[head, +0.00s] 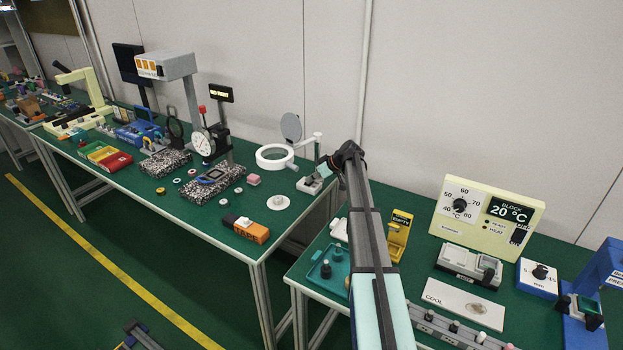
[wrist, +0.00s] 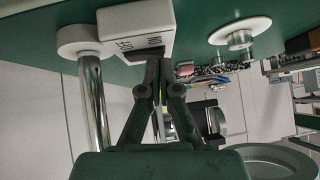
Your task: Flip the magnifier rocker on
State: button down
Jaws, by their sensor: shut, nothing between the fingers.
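The magnifier (head: 275,156) is a white ring lamp with a round grey disc behind it, at the right end of the far green bench. Its small light base block (head: 309,185) is partly hidden by my gripper. In the wrist view the switch box (wrist: 137,30) is white, with lettering that looks like ON and OFF. A dark rocker (wrist: 150,54) shows at its lower edge, just beyond my fingertips. My gripper (wrist: 158,66) is shut and empty, its tips at or very near the rocker; I cannot tell whether they touch. The rocker's position is unclear.
A metal post (wrist: 95,105) on a round foot stands left of the box in the wrist view. A white round disc piece (head: 278,202) and an orange tape box (head: 251,230) lie nearby. A dial gauge stand (head: 209,142) is farther left. A gap separates the two benches.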

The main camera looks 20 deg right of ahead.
jog(key=shift+f, duration=0.1)
jog(key=shift+s+f+b, duration=0.1)
jog(key=shift+f+b, duration=0.1)
jog(key=shift+b, duration=0.4)
jog(key=shift+a, duration=0.1)
jog(key=shift+r, duration=0.15)
jog(key=shift+w+d+r, duration=0.2)
jog(key=shift+w+d, duration=0.3)
jog(key=shift+d, duration=0.2)
jog(key=shift+r, duration=0.1)
